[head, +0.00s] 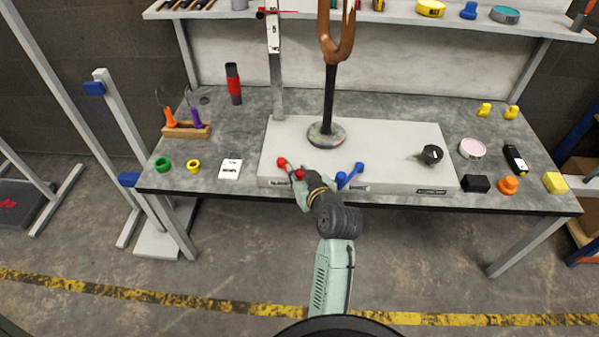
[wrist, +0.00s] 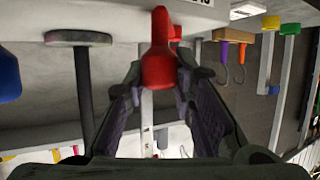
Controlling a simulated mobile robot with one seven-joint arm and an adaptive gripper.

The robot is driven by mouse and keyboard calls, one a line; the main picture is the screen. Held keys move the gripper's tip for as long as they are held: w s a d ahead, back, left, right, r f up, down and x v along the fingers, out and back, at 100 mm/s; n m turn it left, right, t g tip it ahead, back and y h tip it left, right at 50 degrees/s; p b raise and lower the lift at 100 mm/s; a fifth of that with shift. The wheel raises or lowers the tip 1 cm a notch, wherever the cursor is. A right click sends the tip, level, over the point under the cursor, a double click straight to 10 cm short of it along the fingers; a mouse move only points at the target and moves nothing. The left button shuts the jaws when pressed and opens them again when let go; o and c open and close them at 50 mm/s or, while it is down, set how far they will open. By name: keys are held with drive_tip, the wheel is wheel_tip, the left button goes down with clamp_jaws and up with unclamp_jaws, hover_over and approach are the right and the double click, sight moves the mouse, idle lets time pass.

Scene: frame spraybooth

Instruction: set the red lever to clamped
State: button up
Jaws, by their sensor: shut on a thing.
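The red lever (head: 282,162) is at the front left of a pale box-like panel (head: 390,140) on the bench. Its free end tilts up and left in the head view. My gripper (head: 301,184) reaches it from the front and is shut on it. In the wrist view the red lever (wrist: 158,55) stands between the two fingers of my gripper (wrist: 158,88). The fingers hide part of the lever in the head view. A label sits on the panel's front edge below the lever, too small to read.
A blue lever (head: 350,175) is close to the right of my gripper. A black knob (head: 432,155) is at the panel's right. A post on a round base (head: 326,136) stands behind, holding a brown forked frame (head: 338,45). Loose small items lie on both bench sides.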

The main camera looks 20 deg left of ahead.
clamp_jaws()
